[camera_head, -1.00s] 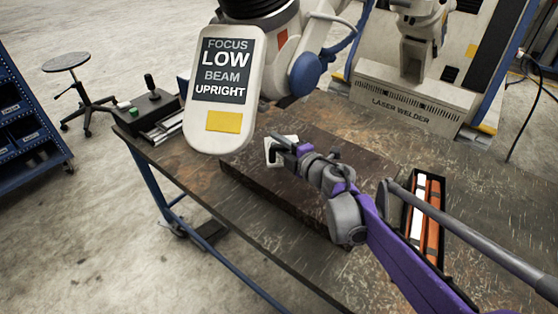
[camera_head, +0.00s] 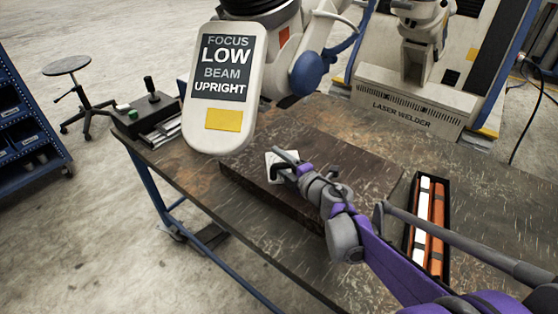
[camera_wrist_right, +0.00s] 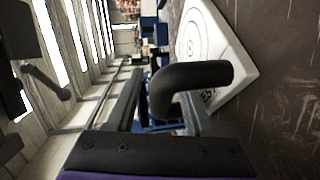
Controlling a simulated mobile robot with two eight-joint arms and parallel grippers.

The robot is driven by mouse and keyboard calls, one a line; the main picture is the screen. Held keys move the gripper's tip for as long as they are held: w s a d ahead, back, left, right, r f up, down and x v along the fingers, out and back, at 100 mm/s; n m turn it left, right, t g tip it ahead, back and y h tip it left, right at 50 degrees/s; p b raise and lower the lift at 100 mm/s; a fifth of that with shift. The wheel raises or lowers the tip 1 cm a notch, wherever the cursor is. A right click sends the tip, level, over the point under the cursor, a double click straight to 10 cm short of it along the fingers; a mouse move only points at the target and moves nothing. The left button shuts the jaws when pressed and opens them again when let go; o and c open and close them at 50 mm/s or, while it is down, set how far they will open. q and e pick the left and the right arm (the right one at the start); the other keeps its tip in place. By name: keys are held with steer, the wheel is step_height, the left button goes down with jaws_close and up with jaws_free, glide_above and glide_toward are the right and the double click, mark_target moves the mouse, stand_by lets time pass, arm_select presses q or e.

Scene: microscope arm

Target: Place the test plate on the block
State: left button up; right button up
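The test plate (camera_head: 270,160) is a white square with dark ring marks and a black curved handle. It lies flat on the dark block (camera_head: 240,170), near its far-left part. In the right wrist view the plate (camera_wrist_right: 222,45) is at upper right and its handle (camera_wrist_right: 200,76) reaches toward me. My right gripper (camera_head: 284,165) is at the plate, low over the block. Its fingers (camera_wrist_right: 160,100) stand apart, with the handle's end between them and gaps visible on the sides. My left gripper is not in view.
A white sign panel (camera_head: 223,130) hangs left of the block. A black case with orange and white bars (camera_head: 428,225) lies right of it, near my right arm. A control box with a joystick (camera_head: 150,112) stands at the table's left corner. The laser welder (camera_head: 410,105) stands behind.

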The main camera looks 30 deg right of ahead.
steer(key=shift+s+r, duration=0.1)
steer(key=shift+r, duration=0.05)
steer(key=s, duration=0.4)
steer(key=s+d+r+p, duration=0.1)
steer(key=s, duration=0.2)
steer(key=s+p, duration=0.1)
steer(key=s, duration=0.3)
steer(key=shift+s+d+r, duration=0.15)
steer(key=shift+s+r, duration=0.15)
steer(key=shift+r, duration=0.1)
